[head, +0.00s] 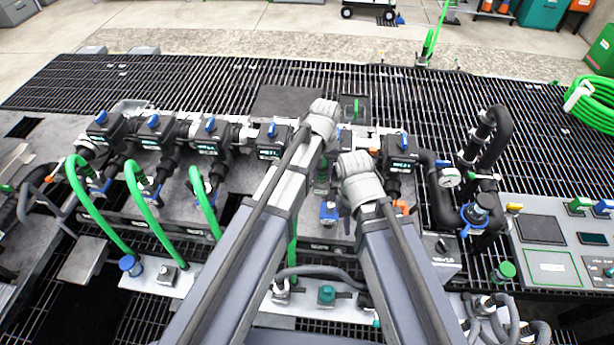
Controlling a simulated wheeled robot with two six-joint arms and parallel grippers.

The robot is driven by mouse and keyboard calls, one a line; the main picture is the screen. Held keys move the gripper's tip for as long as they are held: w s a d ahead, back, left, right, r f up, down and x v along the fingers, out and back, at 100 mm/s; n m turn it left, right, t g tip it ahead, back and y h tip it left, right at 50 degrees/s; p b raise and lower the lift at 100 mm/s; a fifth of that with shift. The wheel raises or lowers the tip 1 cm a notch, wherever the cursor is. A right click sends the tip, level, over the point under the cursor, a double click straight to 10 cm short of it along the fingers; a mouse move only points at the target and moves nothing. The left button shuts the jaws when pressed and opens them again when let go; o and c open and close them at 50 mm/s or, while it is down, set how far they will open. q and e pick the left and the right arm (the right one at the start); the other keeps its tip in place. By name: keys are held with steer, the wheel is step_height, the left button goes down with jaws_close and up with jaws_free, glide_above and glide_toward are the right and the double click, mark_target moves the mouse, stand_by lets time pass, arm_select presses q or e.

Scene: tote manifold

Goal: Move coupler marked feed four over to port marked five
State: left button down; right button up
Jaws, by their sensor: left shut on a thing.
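My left gripper (323,116) is the higher one, over the manifold row near the fifth valve (343,140). Its fingers are mostly hidden by its own wrist. It is shut on what appears to be the coupler of a green hose (321,180); the coupler's marking is not readable. Green hose (293,240) also shows lower down between my arms. The fourth valve (272,140), with a blue handle, stands just left of the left gripper. My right gripper (357,170) is lower and to the right; its fingers are hidden behind its wrist. Whether the coupler touches a port is hidden.
Three green hoses (139,200) arch from the left valves. A control panel (553,250) is at the far right. Dark grating (200,85) lies behind.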

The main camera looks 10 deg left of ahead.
arm_select(q)
steer(key=d, duration=0.3)
steer(key=shift+w+d+r, duration=0.15)
steer(key=shift+d+r, duration=0.1)
steer(key=shift+r, duration=0.1)
arm_select(e)
steer(key=shift+w+r, duration=0.35)
arm_select(q)
steer(key=shift+f, duration=0.15)
arm_select(e)
steer(key=shift+f, duration=0.2)
